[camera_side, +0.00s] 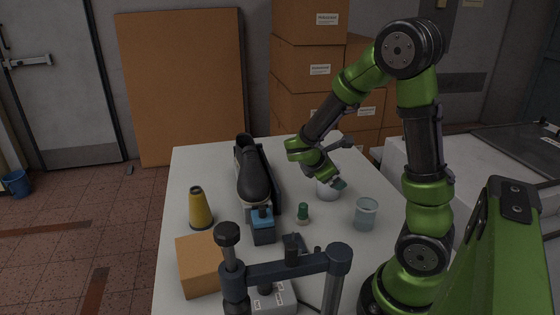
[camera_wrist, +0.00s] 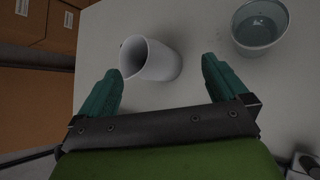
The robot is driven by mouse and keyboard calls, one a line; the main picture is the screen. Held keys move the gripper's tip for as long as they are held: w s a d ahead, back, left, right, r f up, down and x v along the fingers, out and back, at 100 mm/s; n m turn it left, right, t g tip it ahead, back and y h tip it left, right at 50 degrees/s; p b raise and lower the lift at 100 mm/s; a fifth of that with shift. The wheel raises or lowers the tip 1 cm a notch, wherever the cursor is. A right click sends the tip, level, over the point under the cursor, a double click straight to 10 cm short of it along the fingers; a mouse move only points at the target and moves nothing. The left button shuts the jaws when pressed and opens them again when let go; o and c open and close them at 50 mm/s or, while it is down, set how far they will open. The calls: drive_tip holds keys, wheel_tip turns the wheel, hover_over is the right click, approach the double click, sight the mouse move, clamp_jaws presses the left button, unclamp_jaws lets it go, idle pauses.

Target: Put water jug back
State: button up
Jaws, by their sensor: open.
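A translucent bluish container (camera_side: 365,214), which looks like the water jug, stands upright on the white table (camera_side: 186,268) right of my gripper. In the wrist view the container (camera_wrist: 261,24) is at the top right, outside my fingers, with what looks like water inside. A white cup (camera_side: 326,191) is under my gripper (camera_side: 334,180), partly hidden by it. In the wrist view the white cup (camera_wrist: 156,61) shows between and beyond the fingertips of my gripper (camera_wrist: 160,72), its mouth toward the left. My gripper is open and holds nothing.
A black clamp-like frame (camera_side: 290,264) is in front. Clear table lies around the container.

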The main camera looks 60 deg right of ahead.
drive_tip(key=s+a+r+m+t+y, duration=0.1)
drive_tip(key=a+r+m+t+y, duration=0.3)
drive_tip(key=a, duration=0.9)
drive_tip(key=s+a+r+m+t+y, duration=0.2)
drive_tip(key=a+r+m+t+y, duration=0.2)
drive_tip(key=a+r+m+y, duration=0.4)
drive_tip(key=a+m, duration=0.2)
drive_tip(key=a, duration=0.3)
drive_tip(key=shift+r, duration=0.2)
